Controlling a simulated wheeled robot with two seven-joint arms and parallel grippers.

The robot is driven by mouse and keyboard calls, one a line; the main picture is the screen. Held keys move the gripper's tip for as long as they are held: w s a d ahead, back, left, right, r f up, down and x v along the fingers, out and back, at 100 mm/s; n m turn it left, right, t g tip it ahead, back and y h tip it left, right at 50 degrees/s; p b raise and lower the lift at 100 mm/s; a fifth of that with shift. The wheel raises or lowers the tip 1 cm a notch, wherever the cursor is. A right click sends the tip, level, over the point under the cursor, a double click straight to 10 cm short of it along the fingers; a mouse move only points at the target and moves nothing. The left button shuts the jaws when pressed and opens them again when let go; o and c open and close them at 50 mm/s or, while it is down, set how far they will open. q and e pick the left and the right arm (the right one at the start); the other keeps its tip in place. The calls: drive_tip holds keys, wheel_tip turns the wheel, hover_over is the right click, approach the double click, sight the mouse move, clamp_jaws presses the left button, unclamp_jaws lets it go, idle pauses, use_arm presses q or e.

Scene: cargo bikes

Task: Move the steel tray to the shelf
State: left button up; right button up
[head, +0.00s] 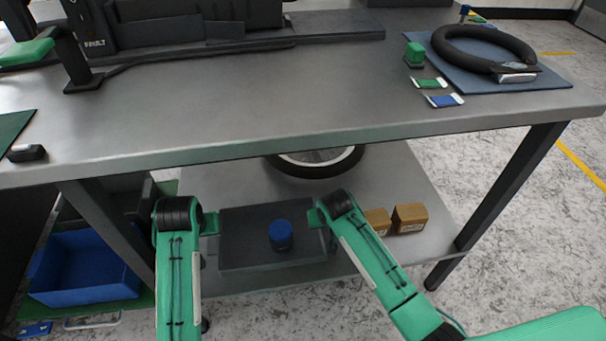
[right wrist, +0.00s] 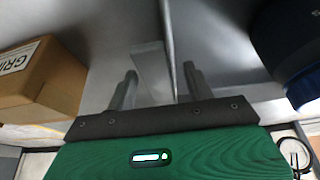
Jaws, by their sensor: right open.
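The steel tray (head: 245,250) is a dark grey shallow tray at the lower shelf (head: 385,190) under the workbench. It looks level. A dark jar with a blue lid (head: 281,235) stands in it; its blue edge also shows in the right wrist view (right wrist: 305,88). My left gripper (head: 212,222) is at the tray's left end, its fingers too small to read. My right gripper (head: 316,216) is at the right end. In the right wrist view its two fingers (right wrist: 160,85) are apart, with a thin grey wall, apparently the tray's side (right wrist: 168,45), between them.
Cardboard boxes (head: 409,218) stand just right of my right gripper on the lower shelf. A wheel (head: 318,161) lies behind the tray. The bench top (head: 240,110) overhangs the shelf, and a bench leg (head: 108,235) stands left. A blue bin (head: 85,290) is farther left.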

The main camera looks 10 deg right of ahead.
drive_tip(key=v, duration=1.2)
drive_tip(key=shift+s+f, duration=0.1)
